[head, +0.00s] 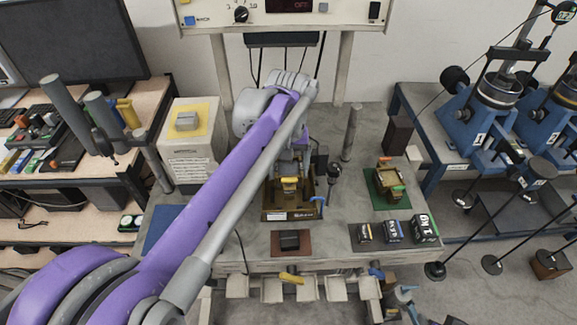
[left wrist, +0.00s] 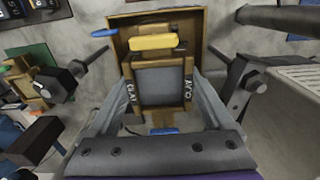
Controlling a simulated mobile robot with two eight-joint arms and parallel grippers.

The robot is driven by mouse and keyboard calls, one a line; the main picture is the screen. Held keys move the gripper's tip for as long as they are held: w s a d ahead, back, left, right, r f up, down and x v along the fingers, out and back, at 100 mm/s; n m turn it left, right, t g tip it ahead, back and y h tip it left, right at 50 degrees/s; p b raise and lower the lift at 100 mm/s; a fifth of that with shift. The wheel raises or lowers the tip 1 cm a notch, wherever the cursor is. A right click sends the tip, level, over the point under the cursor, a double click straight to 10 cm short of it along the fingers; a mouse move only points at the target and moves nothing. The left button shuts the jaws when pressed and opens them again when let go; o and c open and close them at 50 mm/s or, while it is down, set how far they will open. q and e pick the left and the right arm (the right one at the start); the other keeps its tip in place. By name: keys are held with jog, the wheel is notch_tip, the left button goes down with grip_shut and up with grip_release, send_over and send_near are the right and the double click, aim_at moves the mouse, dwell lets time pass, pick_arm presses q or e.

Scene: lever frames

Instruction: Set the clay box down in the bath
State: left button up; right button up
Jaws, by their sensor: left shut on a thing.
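My left gripper (left wrist: 160,82) is shut on the clay box (left wrist: 160,86), a brown frame with a grey face and "CLAY" lettering on its side. A yellow bar (left wrist: 153,42) lies across its far end. The bath (left wrist: 190,20), a larger brown open box, shows just beyond it in the left wrist view. In the head view the bath (head: 288,215) stands mid-bench with a label on its front, and the clay box (head: 290,188) overlaps its opening. I cannot tell whether the clay box touches the bath floor. My right gripper is not in view.
A green mat (head: 387,198) with a second brown frame lies right of the bath. Several small labelled boxes (head: 393,232) stand front right. A dark block on a brown mat (head: 290,252) is in front. A white cabinet (head: 192,148) stands left; a grey post (head: 351,133) rises behind.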

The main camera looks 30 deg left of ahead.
pick_arm(q)
jog(key=shift+f+b, duration=1.55)
jog(key=shift+f, duration=1.8)
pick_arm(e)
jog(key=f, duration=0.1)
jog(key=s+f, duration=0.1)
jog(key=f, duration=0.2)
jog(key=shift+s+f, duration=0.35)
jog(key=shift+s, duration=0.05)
pick_arm(q)
jog(key=shift+s+d, duration=0.1)
jog(key=o, duration=1.5)
jog(key=shift+f, duration=0.1)
notch_tip(320, 180, up, 11)
jog(key=shift+r+p, duration=0.2)
jog(key=shift+p, duration=0.15)
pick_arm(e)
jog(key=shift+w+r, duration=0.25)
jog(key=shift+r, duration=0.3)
